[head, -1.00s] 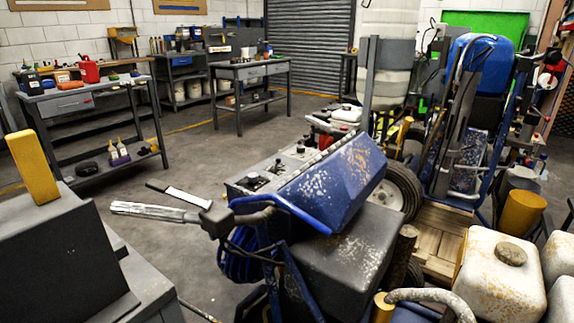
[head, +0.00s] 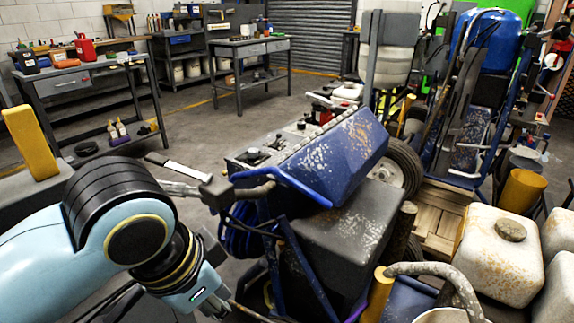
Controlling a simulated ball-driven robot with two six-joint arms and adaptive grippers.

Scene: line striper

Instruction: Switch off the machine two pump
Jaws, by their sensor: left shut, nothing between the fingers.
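A line striper with a rust-speckled blue hood (head: 345,150) and a dark engine box (head: 340,225) stands in the middle of the head view. A grey control panel (head: 265,150) with black knobs lies behind its handlebar (head: 215,190). I cannot read which machine is number two, nor pick out a pump switch. My left gripper (head: 218,272) is low at the left of this striper, below the handlebar grip, partly hidden by my wrist. It is shut and empty; I cannot tell whether it touches the frame. My right gripper is not in view.
A second machine with a blue tank (head: 490,40) stands at the back right. A hose (head: 440,280) curves at the front. Workbenches (head: 85,80) stand back left; open floor lies between.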

